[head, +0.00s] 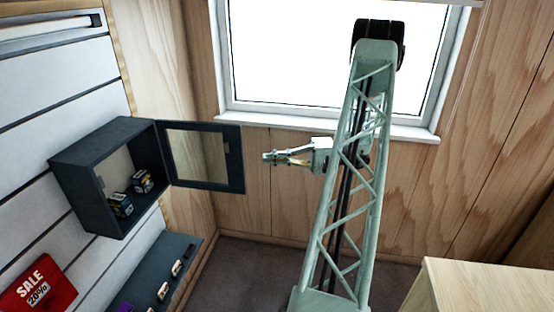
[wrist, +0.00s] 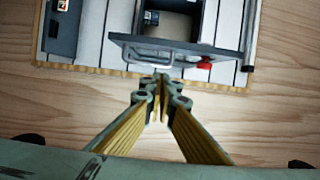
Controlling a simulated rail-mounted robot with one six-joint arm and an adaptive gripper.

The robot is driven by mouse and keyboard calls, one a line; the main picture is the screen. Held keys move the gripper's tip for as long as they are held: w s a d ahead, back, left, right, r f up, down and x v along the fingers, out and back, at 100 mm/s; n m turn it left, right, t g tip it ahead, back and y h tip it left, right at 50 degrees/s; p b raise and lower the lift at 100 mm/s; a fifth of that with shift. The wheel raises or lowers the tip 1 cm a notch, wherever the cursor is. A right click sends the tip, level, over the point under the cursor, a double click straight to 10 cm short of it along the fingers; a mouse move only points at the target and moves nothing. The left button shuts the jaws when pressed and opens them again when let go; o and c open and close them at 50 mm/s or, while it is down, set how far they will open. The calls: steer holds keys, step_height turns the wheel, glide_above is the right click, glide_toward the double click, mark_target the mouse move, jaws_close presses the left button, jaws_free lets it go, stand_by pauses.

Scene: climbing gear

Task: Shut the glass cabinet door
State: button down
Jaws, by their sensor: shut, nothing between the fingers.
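The dark grey cabinet (head: 85,170) hangs on the slatted wall at the left of the head view. Its glass door (head: 237,160) stands wide open, swung out to the right from the cabinet's right side. In the wrist view the door (wrist: 225,56) lies just beyond the fingertips, with a pale bar-shaped handle (wrist: 147,57) near them. My gripper (head: 267,157) is shut and empty, pointing left, a little right of the door's free edge in the head view. Its fingertips also show in the wrist view (wrist: 160,82); whether they touch the door is unclear.
A dark shelf (head: 150,275) with small items is below, beside a red sale sign (head: 38,290). A window (head: 290,50) is behind my arm. A wooden surface (head: 490,280) stands at the lower right.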

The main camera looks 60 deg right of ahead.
steer(key=w+a, duration=0.3)
steer(key=a, duration=0.3)
steer(key=shift+w+a, duration=0.2)
steer(key=shift+a, duration=0.1)
steer(key=shift+s+a, duration=0.1)
steer(key=shift+a, duration=0.05)
stand_by(0.4)
